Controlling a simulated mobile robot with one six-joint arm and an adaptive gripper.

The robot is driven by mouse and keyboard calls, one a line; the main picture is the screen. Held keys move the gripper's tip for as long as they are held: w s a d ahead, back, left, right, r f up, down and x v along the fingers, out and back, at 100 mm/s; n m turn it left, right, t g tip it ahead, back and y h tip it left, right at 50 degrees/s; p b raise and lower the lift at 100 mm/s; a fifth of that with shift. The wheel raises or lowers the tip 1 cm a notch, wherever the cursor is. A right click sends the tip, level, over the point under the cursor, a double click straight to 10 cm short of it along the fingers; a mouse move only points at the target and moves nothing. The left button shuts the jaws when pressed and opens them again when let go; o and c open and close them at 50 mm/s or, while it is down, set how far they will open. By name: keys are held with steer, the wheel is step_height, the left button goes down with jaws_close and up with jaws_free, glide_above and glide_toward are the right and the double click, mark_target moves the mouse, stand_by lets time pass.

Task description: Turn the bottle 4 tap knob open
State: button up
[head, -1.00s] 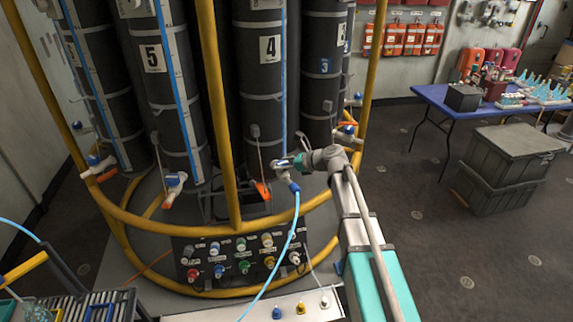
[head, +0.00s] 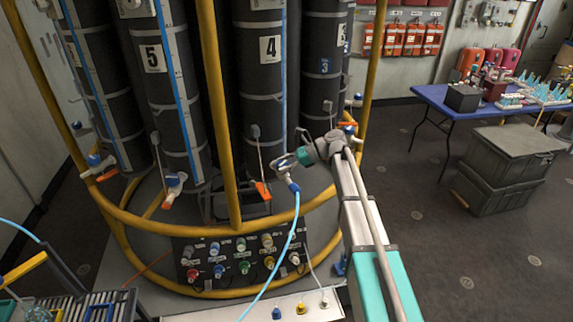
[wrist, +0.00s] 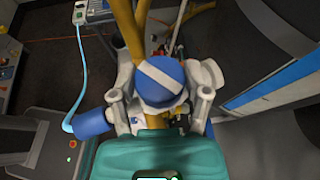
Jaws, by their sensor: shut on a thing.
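The black bottle 4 (head: 265,110) stands upright in the rack, with its number plate in the head view. At its foot is its tap, largely covered by my gripper (head: 287,161). In the wrist view the tap knob (wrist: 162,82) is a round blue cap with a white stripe running diagonally across it. The fingers of my gripper (wrist: 163,100) lie on either side of the knob and are shut on it. A blue hose fitting (wrist: 90,123) sticks out left of the knob; it also shows in the head view (head: 294,188), with a light blue hose hanging down.
A yellow tubular rail (head: 228,140) runs close by on the left, and a yellow hoop passes below. Bottle 5 (head: 155,110) stands left. A valve panel (head: 240,262) sits below. Open floor, grey crates (head: 505,165) and a blue table (head: 440,105) are right.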

steer(key=n+g, duration=0.1)
steer(key=w+n+g, duration=0.1)
steer(key=shift+g+h, duration=0.3)
steer(key=shift+n+g+h, duration=0.3)
steer(key=shift+n+g, duration=0.4)
steer(key=shift+n, duration=0.2)
steer(key=shift+s, duration=0.15)
steer(key=o, duration=1.1)
steer(key=shift+o, duration=0.2)
steer(key=shift+s+f, duration=0.1)
